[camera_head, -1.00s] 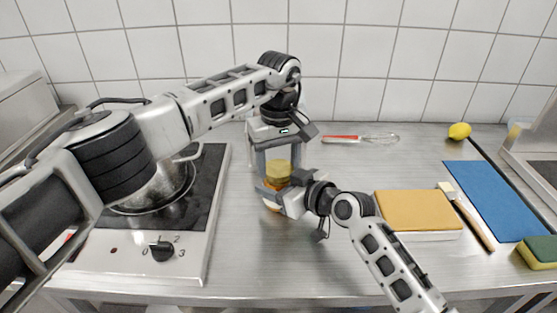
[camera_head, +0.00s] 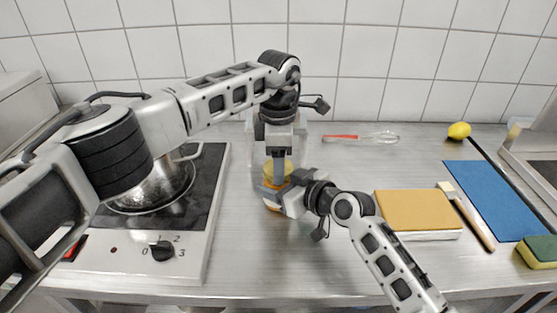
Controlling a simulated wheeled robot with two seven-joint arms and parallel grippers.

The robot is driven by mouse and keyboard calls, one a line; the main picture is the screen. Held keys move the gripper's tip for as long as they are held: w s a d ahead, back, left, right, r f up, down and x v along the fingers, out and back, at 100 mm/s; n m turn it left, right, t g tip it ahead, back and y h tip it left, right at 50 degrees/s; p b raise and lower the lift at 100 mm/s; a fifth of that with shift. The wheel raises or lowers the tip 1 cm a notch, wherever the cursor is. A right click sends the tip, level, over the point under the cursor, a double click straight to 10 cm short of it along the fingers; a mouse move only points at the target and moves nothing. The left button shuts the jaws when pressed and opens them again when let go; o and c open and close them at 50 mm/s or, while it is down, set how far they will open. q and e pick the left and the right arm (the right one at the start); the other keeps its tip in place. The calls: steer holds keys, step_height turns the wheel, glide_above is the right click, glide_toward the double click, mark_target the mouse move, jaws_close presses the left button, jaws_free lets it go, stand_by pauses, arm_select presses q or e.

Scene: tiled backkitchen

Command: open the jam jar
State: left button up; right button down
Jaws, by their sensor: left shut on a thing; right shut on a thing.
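The jam jar (camera_head: 272,207) stands upright on the steel counter, mostly hidden by my grippers. Its gold-yellow lid (camera_head: 287,168) shows on either side of a finger of my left gripper. My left gripper (camera_head: 279,170) points straight down from above and is shut on the lid. My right gripper (camera_head: 274,192) comes in from the right and is shut on the jar's body below the lid. I cannot tell whether the lid is loose.
A hob with a pot (camera_head: 160,188) is on the left. A whisk (camera_head: 365,137) lies behind. A yellow-topped block (camera_head: 418,210), brush (camera_head: 470,220), blue mat (camera_head: 505,198), sponge (camera_head: 540,252) and lemon (camera_head: 459,131) are on the right. The front middle counter is clear.

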arm_select(q)
steer(key=o, duration=1.1)
steer(key=shift+r, duration=2.35)
steer(key=shift+c, duration=0.5)
step_height(320, 180, up, 3)
steer(key=m, duration=0.4)
steer(key=shift+f+m, duration=0.1)
steer(key=shift+m, duration=0.2)
step_height(320, 180, down, 8)
steer(key=shift+r, duration=0.25)
